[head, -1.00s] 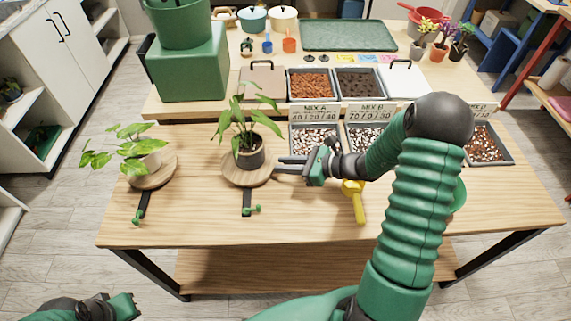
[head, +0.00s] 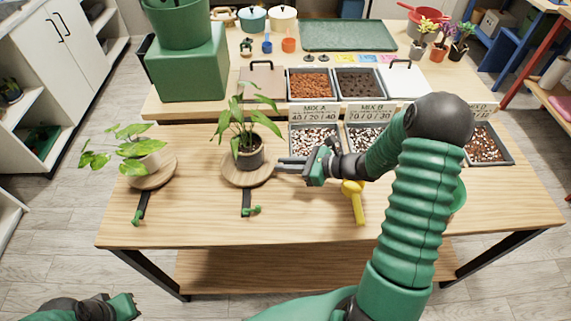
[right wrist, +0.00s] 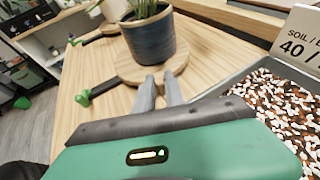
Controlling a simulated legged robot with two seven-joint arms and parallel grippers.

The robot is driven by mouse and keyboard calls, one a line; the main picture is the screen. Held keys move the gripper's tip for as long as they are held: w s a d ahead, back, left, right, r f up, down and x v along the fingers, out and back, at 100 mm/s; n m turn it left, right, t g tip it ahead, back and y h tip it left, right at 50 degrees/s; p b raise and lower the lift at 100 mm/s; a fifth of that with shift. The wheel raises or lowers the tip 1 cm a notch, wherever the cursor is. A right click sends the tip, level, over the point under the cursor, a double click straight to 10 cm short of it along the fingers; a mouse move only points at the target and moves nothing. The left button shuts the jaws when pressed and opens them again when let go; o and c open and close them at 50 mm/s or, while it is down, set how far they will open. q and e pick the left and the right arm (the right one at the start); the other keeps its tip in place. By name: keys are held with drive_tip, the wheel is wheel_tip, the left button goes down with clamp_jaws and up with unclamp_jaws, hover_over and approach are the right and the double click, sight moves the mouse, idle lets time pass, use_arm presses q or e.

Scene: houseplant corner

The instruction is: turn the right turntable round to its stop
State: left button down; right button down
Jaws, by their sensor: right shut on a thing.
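The right turntable (head: 236,178) is a round wooden disc on the bench, bearing a dark pot with a leafy plant (head: 249,153). A black bar with a green knob (head: 252,211) extends from its front. My right gripper (head: 279,165) is at the disc's right edge, its fingers close together and shut on it. The right wrist view shows the fingertips (right wrist: 160,80) at the rim of the turntable (right wrist: 130,68); the gripped part is hidden between them. My left gripper (head: 125,306) shows partly at the bottom left, away from the bench; its jaws are unclear.
A second turntable (head: 160,178) with a plant stands at the left, with its own bar and green knob. A yellow tool (head: 356,204) lies right of my right gripper. Trays of soil mix (head: 313,140) stand behind my right gripper.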

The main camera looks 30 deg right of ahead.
use_arm(q)
drive_tip(key=shift+r, duration=0.25)
use_arm(e)
drive_tip(key=shift+w+d, duration=0.1)
drive_tip(key=shift+d, duration=0.05)
idle(0.4)
